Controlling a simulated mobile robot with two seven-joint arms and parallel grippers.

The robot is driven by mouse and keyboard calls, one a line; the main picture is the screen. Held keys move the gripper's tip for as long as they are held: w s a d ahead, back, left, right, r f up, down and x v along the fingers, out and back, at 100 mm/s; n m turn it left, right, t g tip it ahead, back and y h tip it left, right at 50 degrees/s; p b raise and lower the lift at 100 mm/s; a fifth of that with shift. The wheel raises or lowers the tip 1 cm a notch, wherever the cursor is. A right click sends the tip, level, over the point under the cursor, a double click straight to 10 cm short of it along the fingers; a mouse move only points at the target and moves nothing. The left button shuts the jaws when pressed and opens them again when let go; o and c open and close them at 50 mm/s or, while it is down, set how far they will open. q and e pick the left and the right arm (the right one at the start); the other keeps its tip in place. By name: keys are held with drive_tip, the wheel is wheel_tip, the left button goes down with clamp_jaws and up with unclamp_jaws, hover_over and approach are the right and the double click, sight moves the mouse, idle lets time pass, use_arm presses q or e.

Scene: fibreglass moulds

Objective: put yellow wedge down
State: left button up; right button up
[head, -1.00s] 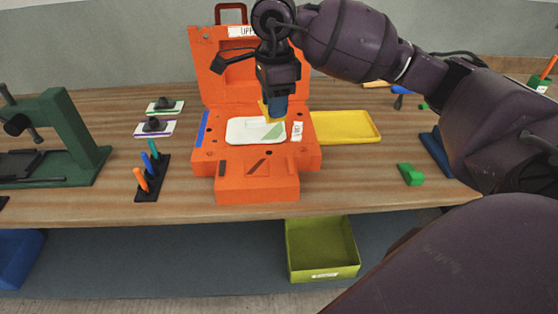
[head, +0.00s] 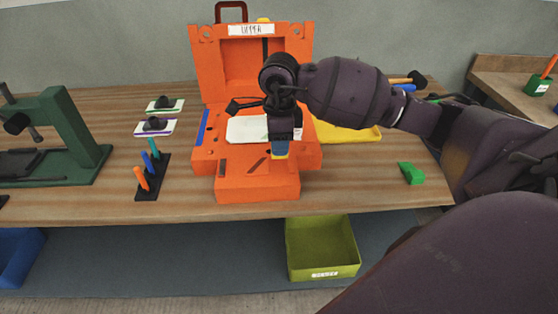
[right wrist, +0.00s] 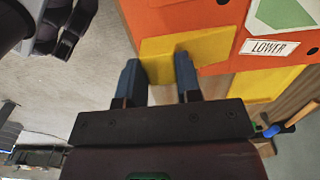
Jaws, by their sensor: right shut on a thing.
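My right gripper (head: 280,150) is over the front right part of the open orange mould (head: 257,187). In the right wrist view its two blue fingers (right wrist: 160,75) are shut on the yellow wedge (right wrist: 208,48). My left gripper is not in the head view.
A yellow tray (head: 350,134) lies right of the mould, partly behind my arm. A green block (head: 411,173) lies on the bench to the right. A rack of coloured pegs (head: 151,180) and a green press (head: 65,135) stand left. An olive bin (head: 322,248) is below the bench.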

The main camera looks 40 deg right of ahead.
drive_tip(key=shift+f, duration=3)
drive_tip(key=o, duration=1)
drive_tip(key=shift+f, duration=0.15)
wheel_tip(320, 180, up, 12)
drive_tip(key=shift+r, duration=0.15)
